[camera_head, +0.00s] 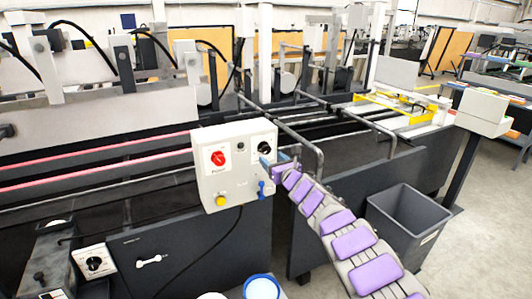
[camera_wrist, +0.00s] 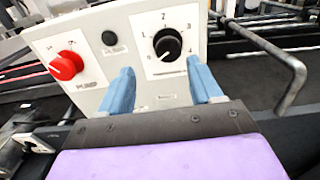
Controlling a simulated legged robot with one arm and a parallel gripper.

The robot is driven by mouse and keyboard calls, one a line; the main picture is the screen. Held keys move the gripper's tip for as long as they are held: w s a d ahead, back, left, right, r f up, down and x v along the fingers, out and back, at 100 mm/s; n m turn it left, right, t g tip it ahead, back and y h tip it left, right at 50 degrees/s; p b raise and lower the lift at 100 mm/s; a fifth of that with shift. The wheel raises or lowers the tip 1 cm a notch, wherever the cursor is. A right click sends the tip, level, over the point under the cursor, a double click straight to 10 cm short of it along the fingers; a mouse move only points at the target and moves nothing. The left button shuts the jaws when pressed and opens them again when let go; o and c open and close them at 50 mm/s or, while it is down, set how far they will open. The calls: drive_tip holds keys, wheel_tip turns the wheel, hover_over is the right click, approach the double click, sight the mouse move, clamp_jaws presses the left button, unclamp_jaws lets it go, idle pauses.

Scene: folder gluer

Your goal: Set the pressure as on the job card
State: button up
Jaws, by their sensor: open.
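A grey-white control box (camera_head: 226,190) stands at the machine's front. A black round knob (camera_wrist: 168,45) sits on a white plate with a printed number scale. It also shows in the head view (camera_head: 264,148). A pale mark shows on the knob's lower left; its exact setting is hard to read. My gripper (camera_wrist: 160,72) has its two blue fingers apart, pointing at the box just below the knob, with nothing between them. In the head view my gripper (camera_head: 268,166) is close to the panel's right side; contact cannot be told. I cannot make out a job card.
A red switch labelled PUMP (camera_wrist: 66,65) and a small black button (camera_wrist: 109,37) are left of the knob. A yellow button (camera_head: 221,200) is lower on the box. A bent metal bar (camera_wrist: 285,70) juts out to the right. A grey bin (camera_head: 408,222) stands at right.

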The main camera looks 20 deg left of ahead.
sight(266, 151)
drive_tip(key=shift+w+d+r+p, duration=0.1)
drive_tip(key=shift+w+r+p, duration=0.2)
drive_tip(key=shift+w, duration=0.2)
drive_tip(key=shift+w+r+p, duration=0.2)
drive_tip(key=shift+w+p, duration=0.05)
drive_tip(key=shift+w, duration=0.25)
drive_tip(key=shift+w+f, duration=0.1)
drive_tip(key=shift+w, duration=0.15)
drive_tip(key=a, duration=0.1)
drive_tip(key=w+a+p, duration=0.1)
drive_tip(key=a, duration=0.1)
drive_tip(key=a+p, duration=0.1)
drive_tip(key=shift+w+a+f, duration=0.2)
drive_tip(key=shift+w+f, duration=0.1)
drive_tip(key=shift+w, duration=0.05)
drive_tip(key=shift+w+d+r, duration=0.1)
drive_tip(key=shift+w+d, duration=0.1)
drive_tip(key=shift+d, duration=0.25)
drive_tip(key=shift+d+r, duration=0.1)
drive_tip(key=shift+d, duration=0.25)
drive_tip(key=shift+a, duration=0.4)
drive_tip(key=shift+c, duration=0.5)
drive_tip(key=shift+a+f, duration=0.3)
drive_tip(key=shift+a, duration=0.05)
drive_tip(key=c, duration=0.3)
drive_tip(key=shift+w+d+r, duration=0.1)
drive_tip(key=shift+d, duration=0.2)
drive_tip(key=c, duration=0.6)
